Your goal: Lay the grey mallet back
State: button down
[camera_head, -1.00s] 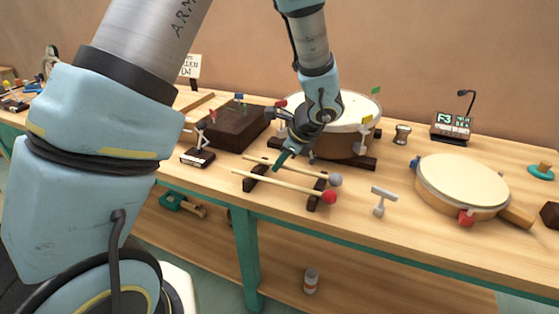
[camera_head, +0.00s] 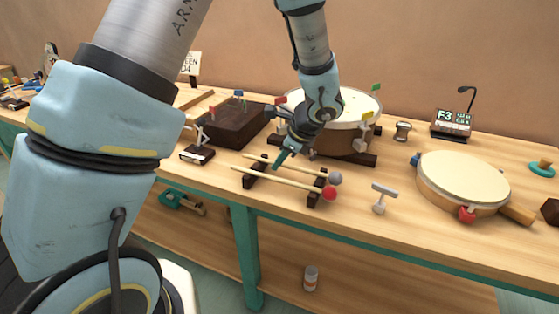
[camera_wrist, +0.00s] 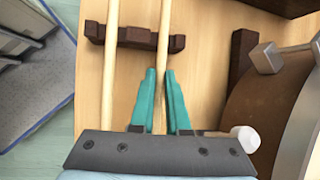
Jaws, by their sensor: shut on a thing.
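The grey mallet (camera_head: 335,179) has a round grey head and a pale wooden stick. It lies across the dark notched rest (camera_head: 314,201), behind the red mallet (camera_head: 330,193). My gripper (camera_head: 280,162) is down at the grey mallet's stick. In the wrist view the teal fingers (camera_wrist: 161,78) are shut on this stick (camera_wrist: 163,52), one on each side. The stick crosses a dark bar of the rest (camera_wrist: 135,37) there, beside the other stick (camera_wrist: 109,60). Whether the stick bears fully on both bars is hard to tell. The grey head is out of the wrist view.
A large drum (camera_head: 347,138) on dark feet stands close behind my gripper. A dark wooden box (camera_head: 230,127) is at the left. A small grey T-shaped tool (camera_head: 381,198) and a frame drum (camera_head: 462,180) are at the right. The table's front edge is near the rest.

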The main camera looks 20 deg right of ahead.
jog(key=c, duration=0.8)
grip_release()
jog(key=v, duration=1)
jog(key=shift+s+r, duration=0.25)
jog(key=shift+r, duration=0.05)
jog(key=a+r+n+g+h+p, duration=0.1)
jog(key=a+n, duration=0.7)
jog(key=a, duration=0.2)
jog(key=a+r+n+g+h+p, duration=0.1)
jog(key=a+n+p, duration=0.1)
jog(key=a+n, duration=0.6)
jog(key=a+r+n+g+h+p, duration=0.1)
jog(key=a+n, duration=0.8)
jog(key=a, duration=0.4)
jog(key=shift+s+r+g+p, duration=0.2)
jog(key=shift+s+g+p, duration=0.1)
jog(key=shift+s+p, duration=0.1)
